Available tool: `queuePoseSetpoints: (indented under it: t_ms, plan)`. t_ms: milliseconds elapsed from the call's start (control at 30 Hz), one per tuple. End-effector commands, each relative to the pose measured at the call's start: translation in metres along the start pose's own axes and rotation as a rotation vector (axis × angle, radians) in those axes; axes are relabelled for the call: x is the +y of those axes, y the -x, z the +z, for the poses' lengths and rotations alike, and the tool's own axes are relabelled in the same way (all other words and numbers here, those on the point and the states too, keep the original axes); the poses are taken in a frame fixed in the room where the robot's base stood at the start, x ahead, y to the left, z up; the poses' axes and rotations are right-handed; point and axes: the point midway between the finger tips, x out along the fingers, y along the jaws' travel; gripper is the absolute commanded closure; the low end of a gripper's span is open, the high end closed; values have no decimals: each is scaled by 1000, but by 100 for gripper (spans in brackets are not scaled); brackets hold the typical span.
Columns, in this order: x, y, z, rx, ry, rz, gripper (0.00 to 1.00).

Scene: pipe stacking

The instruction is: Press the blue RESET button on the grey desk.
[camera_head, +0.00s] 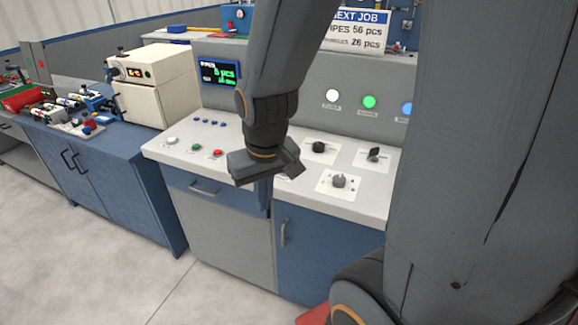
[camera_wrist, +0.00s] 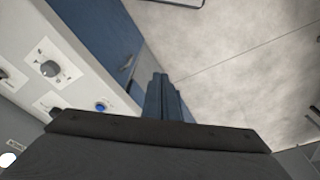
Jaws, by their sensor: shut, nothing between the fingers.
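The grey desk (camera_head: 160,152) has a light control top and a blue front. A round blue button (camera_wrist: 100,106) shows in the wrist view on the desk top, near the front edge; its label is too small to read. In the head view my gripper seems to cover that spot. My gripper (camera_head: 243,172) is over the desk's front part, tilted, in the head view. Its fingers (camera_wrist: 162,95) are together and empty in the wrist view. They are apart from the blue button, to its right in that picture, against the blue desk front and floor.
A knob (camera_head: 338,181), another knob (camera_head: 319,147) and a switch (camera_head: 374,154) stand right of my gripper. Green (camera_head: 195,148) and red (camera_head: 217,152) buttons are on the left. The upright panel carries a blue light (camera_head: 407,108). Floor in front is clear.

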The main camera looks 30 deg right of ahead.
Motion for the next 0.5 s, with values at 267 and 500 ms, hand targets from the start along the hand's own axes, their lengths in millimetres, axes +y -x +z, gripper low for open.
queuePoseSetpoints:
  t_ms: [267, 500]
  plan:
    - [3, -3, -4, -9, -81, -19, 100]
    - [18, -21, -40, -50, -585, -162, 100]
